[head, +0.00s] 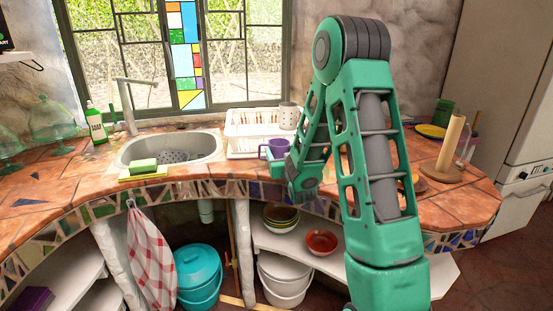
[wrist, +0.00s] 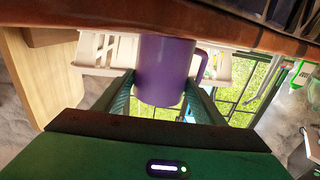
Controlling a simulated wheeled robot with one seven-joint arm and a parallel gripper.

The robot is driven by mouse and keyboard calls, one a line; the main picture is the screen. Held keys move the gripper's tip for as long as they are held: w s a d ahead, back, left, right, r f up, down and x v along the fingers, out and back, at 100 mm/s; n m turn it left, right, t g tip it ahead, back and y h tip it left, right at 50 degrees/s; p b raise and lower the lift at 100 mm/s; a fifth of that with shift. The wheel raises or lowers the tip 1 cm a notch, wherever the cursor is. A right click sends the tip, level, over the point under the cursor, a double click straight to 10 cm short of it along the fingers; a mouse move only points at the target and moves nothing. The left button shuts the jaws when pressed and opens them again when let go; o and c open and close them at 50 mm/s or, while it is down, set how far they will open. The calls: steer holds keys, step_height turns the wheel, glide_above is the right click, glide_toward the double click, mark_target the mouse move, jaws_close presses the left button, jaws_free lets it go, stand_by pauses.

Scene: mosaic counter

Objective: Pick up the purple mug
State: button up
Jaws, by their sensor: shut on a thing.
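The purple mug (head: 274,149) is at the counter's back, in front of the white dish rack, in the head view. In the wrist view the purple mug (wrist: 166,68) stands between the two fingers, its handle on the right of the picture. My gripper (wrist: 163,88) is shut on the mug's body, one finger against each side. In the head view my gripper (head: 284,157) is partly hidden by my green arm. I cannot tell whether the mug's base touches the counter.
The white dish rack (head: 246,130) is close behind the mug, with a light cup (head: 288,115) at its right end. The sink (head: 170,149) is on the left, a sponge (head: 143,166) at its front edge. A paper towel holder (head: 449,150) stands on the right.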

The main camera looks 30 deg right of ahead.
steer(key=shift+r, duration=0.1)
steer(key=w+a+r, duration=0.3)
steer(key=a+r, duration=0.7)
steer(key=a, duration=0.1)
steer(key=shift+w+r, duration=0.15)
steer(key=shift+r, duration=0.25)
steer(key=o, duration=0.8)
steer(key=c, duration=1.1)
